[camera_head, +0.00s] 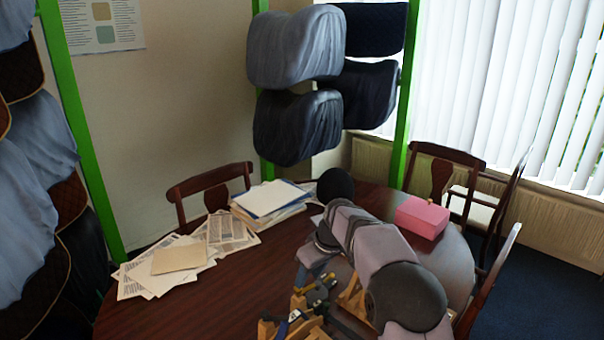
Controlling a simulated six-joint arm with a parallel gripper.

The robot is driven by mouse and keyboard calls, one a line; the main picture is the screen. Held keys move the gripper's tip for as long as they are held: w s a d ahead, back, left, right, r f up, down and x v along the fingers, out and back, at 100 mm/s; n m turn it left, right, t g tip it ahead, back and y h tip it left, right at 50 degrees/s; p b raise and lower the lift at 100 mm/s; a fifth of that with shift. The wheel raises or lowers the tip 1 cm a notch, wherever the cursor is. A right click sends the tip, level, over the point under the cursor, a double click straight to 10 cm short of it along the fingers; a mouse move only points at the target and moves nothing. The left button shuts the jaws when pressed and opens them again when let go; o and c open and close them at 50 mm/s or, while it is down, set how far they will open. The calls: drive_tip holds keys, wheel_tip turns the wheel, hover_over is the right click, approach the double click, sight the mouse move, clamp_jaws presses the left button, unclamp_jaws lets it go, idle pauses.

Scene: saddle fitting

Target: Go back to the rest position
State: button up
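My arm, with lavender-grey links and dark round joint caps, rises from the bottom right and folds over the table (190,285). Its far end bends down near the middle of the table, just above and behind a cluster of tools (318,295). I cannot make out my gripper's fingers clearly among the dark parts there, nor whether they hold anything. The tool cluster has wooden pieces and dark, blue and yellow parts, and the frame's bottom edge and my arm hide some of it.
Loose papers (140,285) and a stack with a blue-edged folder (270,199) lie on the left and back of the table. A pink box (421,217) sits right of my arm. Chairs (208,182) surround the table. Saddle pads (297,125) hang on green-posted racks behind and left.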

drive_tip(key=s+d+f+m+g+h, duration=0.1)
drive_tip(key=s+d, duration=0.3)
drive_tip(key=s, duration=0.8)
drive_tip(key=s+d+f+m+g, duration=0.1)
drive_tip(key=s+d+m, duration=0.3)
drive_tip(key=s, duration=0.8)
drive_tip(key=s+d+f+m+g+h, duration=0.1)
drive_tip(key=s+d+f+m, duration=0.1)
drive_tip(key=s, duration=1)
drive_tip(key=shift+s+d+f+m+h, duration=0.3)
drive_tip(key=shift+d+f, duration=0.4)
drive_tip(key=shift+d, duration=0.55)
drive_tip(key=shift+w, duration=0.15)
drive_tip(key=shift+c, duration=0.2)
